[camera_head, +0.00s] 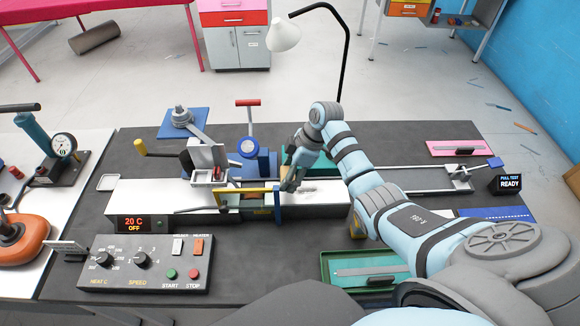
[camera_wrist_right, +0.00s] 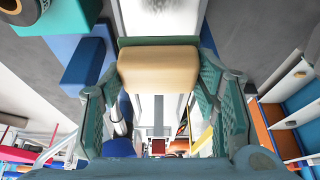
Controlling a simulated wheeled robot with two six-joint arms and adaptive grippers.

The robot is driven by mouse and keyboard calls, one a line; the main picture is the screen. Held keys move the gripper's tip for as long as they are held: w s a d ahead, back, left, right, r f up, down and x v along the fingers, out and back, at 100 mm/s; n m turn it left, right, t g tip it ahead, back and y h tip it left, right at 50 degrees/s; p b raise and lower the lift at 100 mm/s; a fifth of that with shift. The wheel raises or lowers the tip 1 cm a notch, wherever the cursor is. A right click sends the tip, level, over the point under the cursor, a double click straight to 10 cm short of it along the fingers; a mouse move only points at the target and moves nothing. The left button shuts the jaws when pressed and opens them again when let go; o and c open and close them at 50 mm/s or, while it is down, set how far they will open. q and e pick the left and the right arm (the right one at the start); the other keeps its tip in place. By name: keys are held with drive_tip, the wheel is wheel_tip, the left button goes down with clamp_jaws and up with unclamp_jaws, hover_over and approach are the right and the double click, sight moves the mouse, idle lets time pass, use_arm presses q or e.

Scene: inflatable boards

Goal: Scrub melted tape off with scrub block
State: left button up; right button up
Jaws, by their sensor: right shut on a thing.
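My right gripper (camera_head: 290,182) reaches down over the silver bed of the bench machine (camera_head: 325,210). In the right wrist view its teal fingers (camera_wrist_right: 158,85) are shut on the scrub block (camera_wrist_right: 158,68), a tan block with a dark green layer on its far side. My left gripper is not in view.
A yellow bar (camera_head: 250,190) and grey clamp parts stand left of the gripper. A control box (camera_head: 150,262) reads 20 C, OFF above it. A green tray (camera_head: 365,270) sits at the front. The dark table is clear between box and tray.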

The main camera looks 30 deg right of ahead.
drive_tip(key=shift+w+r, duration=0.2)
drive_tip(key=shift+r, duration=0.8)
drive_tip(key=shift+s+r, duration=0.1)
drive_tip(key=shift+r, duration=0.1)
